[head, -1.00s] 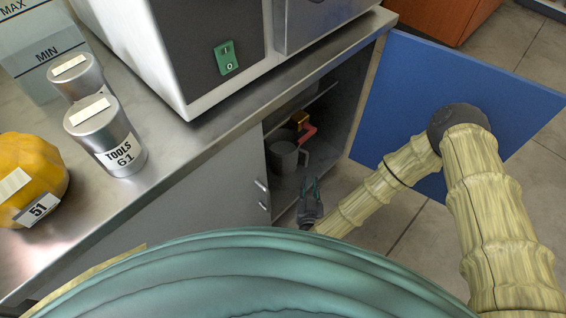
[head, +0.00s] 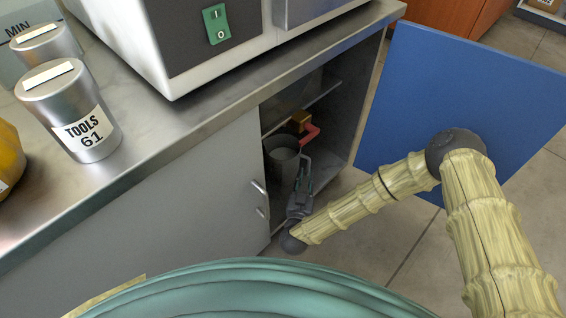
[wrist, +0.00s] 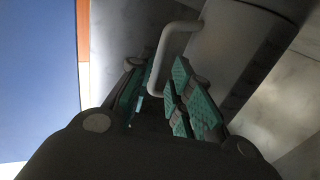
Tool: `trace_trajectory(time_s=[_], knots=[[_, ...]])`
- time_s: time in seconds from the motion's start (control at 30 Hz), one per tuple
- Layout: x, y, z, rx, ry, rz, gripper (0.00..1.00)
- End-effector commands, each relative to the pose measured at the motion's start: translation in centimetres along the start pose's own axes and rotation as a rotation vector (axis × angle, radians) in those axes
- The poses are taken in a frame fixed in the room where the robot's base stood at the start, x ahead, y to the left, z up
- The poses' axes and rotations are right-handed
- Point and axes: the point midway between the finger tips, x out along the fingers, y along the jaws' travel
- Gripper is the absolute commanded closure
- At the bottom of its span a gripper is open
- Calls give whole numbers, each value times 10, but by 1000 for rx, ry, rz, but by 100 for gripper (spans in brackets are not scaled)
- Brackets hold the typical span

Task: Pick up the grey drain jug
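The grey drain jug (head: 281,165) stands inside the open lower cabinet, partly hidden by my gripper (head: 305,167). In the wrist view the jug's body (wrist: 226,45) fills the upper middle, and its pale looped handle (wrist: 172,38) reaches down toward my gripper (wrist: 158,92). The gripper's two teal-padded fingers are apart, with the lower part of the handle showing between them. I cannot tell whether either pad touches the handle.
A red-handled item (head: 303,136) and an orange-brown block (head: 296,120) sit behind the jug. The blue cabinet door (head: 440,90) stands open at the right, close to my arm. The closed grey door (head: 190,190) borders the opening at the left. A shelf crosses above.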

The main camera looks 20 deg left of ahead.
Motion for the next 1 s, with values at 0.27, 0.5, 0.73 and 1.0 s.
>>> trace_trajectory(time_s=[0.27,0.5,0.73,1.0], knots=[[18,2,6,0,0,2,80],[42,4,7,0,0,0,80],[53,3,4,1,-1,-1,80],[53,3,3,0,-1,-1,90]])
